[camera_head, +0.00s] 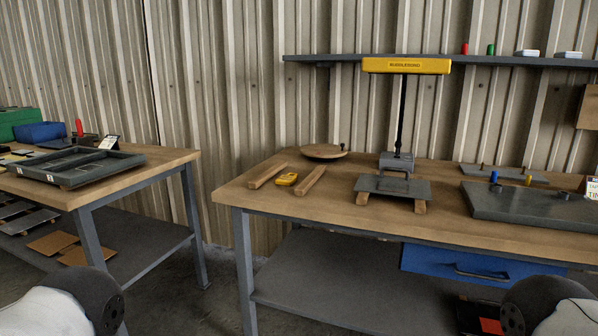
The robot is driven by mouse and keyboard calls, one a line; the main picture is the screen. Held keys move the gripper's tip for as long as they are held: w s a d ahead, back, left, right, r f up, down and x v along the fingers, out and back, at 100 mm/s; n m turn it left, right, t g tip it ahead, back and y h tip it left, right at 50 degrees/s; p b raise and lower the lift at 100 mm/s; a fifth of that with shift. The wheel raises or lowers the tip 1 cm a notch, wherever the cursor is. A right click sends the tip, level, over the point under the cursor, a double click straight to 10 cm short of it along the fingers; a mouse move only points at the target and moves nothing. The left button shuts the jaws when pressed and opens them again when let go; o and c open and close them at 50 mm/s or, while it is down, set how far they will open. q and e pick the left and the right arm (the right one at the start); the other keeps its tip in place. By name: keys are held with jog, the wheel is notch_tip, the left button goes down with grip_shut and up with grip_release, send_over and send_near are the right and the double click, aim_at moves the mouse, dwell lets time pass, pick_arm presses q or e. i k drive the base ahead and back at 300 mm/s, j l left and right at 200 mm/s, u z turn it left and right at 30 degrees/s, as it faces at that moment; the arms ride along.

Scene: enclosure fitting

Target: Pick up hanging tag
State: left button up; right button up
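No thing is clearly readable as the hanging tag. A small yellow item with a darker patch (287,179) lies flat on the right workbench between two wooden strips. A brown board (588,107) is on the wall at the right edge, and a white card with printed letters (593,188) is cut off below it. A small white card (109,142) leans on the left table's tray. Only parts of my two arms show, at the bottom left and bottom right corners. Neither gripper is in view.
The right workbench (240,196) carries wooden strips (267,176), a round wooden disc (323,152), a press-like stand with a yellow top bar (406,66), and a grey plate (530,203). The left table (60,195) holds a dark tray (75,167). A gap separates the tables.

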aim_at(289, 181)
jog(key=i+j+z, duration=0.1)
jog(key=i+j, duration=0.15)
jog(key=i+j+z, duration=0.15)
jog(key=i+j, duration=0.15)
jog(key=i+j+z, duration=0.25)
jog(key=i+j, duration=0.2)
jog(key=j, duration=0.15)
jog(key=i+j+z, duration=0.1)
jog(key=j, duration=0.25)
jog(key=i+j+z, duration=0.15)
jog(key=i+j, duration=0.15)
jog(key=i+j+z, duration=0.1)
jog(key=j, duration=0.4)
jog(key=i+j+z, duration=0.1)
jog(key=i+j, duration=0.15)
jog(key=j, duration=0.15)
